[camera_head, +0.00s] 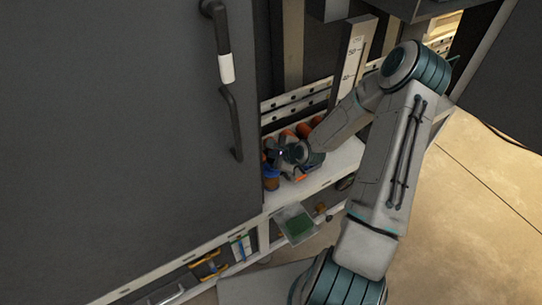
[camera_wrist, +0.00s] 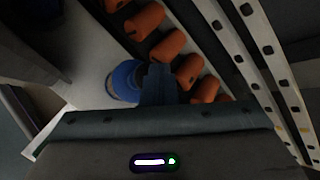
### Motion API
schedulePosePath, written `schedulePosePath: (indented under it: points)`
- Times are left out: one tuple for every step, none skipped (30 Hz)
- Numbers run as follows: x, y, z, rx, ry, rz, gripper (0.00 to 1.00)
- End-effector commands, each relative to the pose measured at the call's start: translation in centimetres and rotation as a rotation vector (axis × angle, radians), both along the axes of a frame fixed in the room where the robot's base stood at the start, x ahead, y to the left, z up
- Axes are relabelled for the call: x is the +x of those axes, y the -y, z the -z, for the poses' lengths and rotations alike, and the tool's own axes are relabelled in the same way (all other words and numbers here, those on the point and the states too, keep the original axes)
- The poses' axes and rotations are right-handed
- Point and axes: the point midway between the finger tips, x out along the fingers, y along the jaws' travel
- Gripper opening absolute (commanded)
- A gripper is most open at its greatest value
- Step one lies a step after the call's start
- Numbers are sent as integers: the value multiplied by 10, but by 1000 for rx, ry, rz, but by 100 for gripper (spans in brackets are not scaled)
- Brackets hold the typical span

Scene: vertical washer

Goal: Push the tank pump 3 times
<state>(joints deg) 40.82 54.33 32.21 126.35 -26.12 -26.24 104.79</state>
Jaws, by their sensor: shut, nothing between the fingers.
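A blue round-topped object (camera_wrist: 122,82), which looks like the tank pump, stands on the white shelf. My gripper (camera_wrist: 158,78) is shut and empty, with its fingers in front of the blue object's right side in the wrist view. I cannot tell whether they touch it. Part of the object is hidden by my fingers in the wrist view.
A row of orange cylinders (camera_wrist: 168,46) runs close along the right of my fingers. Perforated metal rails (camera_wrist: 240,45) lie beyond them. A large dark door panel (camera_head: 120,120) with a handle (camera_head: 224,60) stands left of the shelf (camera_head: 335,168). A small tray (camera_head: 297,224) sticks out below.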

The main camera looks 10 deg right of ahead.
Motion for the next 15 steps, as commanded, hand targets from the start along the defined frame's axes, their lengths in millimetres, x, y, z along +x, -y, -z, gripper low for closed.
schedulePosePath:
  points:
    - [-1,0,-6,1,-1,0,0]
    - [0,0,-7,1,-1,0,0]
    - [0,0,-10,0,0,0,0]
    - [0,0,-11,0,0,0,0]
    - [0,0,-12,0,0,0,0]
    - [0,0,-12,-1,0,-1,0]
    - [0,0,-12,-1,0,-1,0]
    - [0,0,-12,-1,0,-1,0]
    - [0,0,-12,-1,0,-1,0]
    - [0,0,-12,-1,0,-1,0]
    - [0,0,-12,0,2,-1,0]
    - [0,0,-12,0,2,-1,0]
    - [0,0,-12,0,2,-1,0]
    - [0,0,-12,0,2,-1,0]
    - [0,0,-12,0,2,-1,0]
